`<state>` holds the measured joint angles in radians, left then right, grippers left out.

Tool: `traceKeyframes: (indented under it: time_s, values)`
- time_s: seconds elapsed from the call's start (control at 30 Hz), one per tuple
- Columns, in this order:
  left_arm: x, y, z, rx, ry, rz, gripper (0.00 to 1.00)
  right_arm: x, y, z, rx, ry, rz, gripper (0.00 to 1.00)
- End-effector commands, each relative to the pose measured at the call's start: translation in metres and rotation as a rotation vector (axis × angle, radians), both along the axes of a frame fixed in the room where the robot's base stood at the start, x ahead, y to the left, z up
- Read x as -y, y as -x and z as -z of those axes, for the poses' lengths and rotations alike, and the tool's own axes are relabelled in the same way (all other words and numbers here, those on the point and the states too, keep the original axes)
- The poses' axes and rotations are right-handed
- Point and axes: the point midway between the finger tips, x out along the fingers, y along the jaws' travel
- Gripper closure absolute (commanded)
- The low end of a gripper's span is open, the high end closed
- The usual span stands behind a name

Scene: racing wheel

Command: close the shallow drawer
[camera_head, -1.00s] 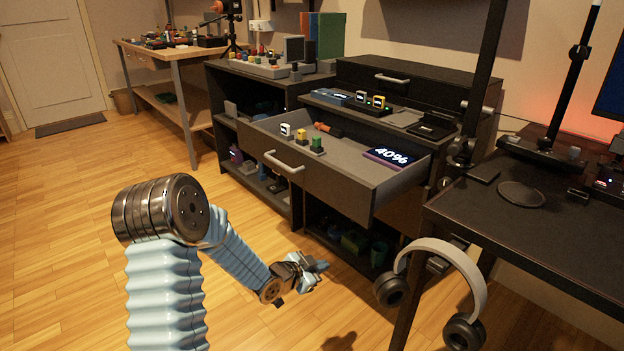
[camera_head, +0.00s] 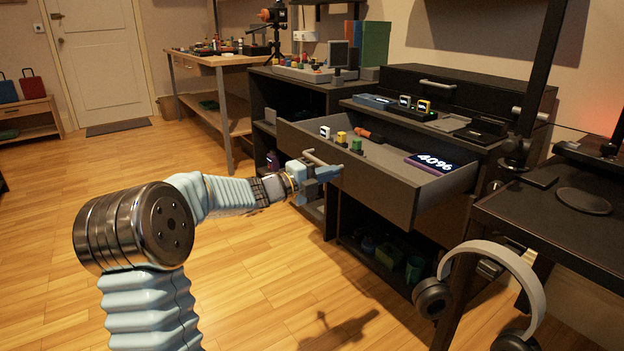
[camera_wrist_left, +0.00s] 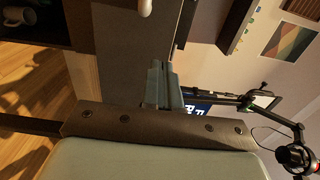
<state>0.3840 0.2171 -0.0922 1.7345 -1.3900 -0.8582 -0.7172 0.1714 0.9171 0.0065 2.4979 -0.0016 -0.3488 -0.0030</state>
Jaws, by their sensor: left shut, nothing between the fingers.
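The shallow drawer (camera_head: 375,190) is pulled well out of the dark cabinet, with small blocks and a "40%" display inside. Its bar handle (camera_head: 316,158) is on the front panel, partly behind my gripper in the head view. My left gripper (camera_head: 327,173) is shut and empty, in front of the drawer's front near the handle. In the left wrist view, the shut fingers (camera_wrist_left: 163,86) overlap the grey drawer front (camera_wrist_left: 125,55), with the pale handle (camera_wrist_left: 146,7) at the top edge. I cannot tell whether they touch the panel. My right gripper is out of view.
Above the drawer, a ledge (camera_head: 385,112) carries small devices, below a closed top drawer (camera_head: 437,85). A desk (camera_head: 550,225) with hanging headphones (camera_head: 490,250) stands at the right. Open shelves are below the drawer. The wooden floor at the left is clear.

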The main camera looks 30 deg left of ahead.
Motion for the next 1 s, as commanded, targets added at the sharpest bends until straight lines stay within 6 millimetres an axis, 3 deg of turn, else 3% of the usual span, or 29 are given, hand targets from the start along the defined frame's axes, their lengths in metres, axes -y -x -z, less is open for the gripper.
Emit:
traceKeyframes:
  time_s: [0.1, 0.33, 0.83, 1.0]
  values:
    - [0.01, -0.022, 0.001, -0.001, 0.001, 0.002, 1.0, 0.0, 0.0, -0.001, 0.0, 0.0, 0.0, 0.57]
    - [0.02, -0.047, 0.0, -0.001, 0.002, 0.0, 1.0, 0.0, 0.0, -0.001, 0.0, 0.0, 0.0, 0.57]
    - [0.022, -0.052, 0.001, -0.001, 0.002, 0.0, 1.0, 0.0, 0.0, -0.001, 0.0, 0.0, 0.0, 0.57]
    - [0.032, -0.053, 0.002, 0.001, 0.002, 0.001, 1.0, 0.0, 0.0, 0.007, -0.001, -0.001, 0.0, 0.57]
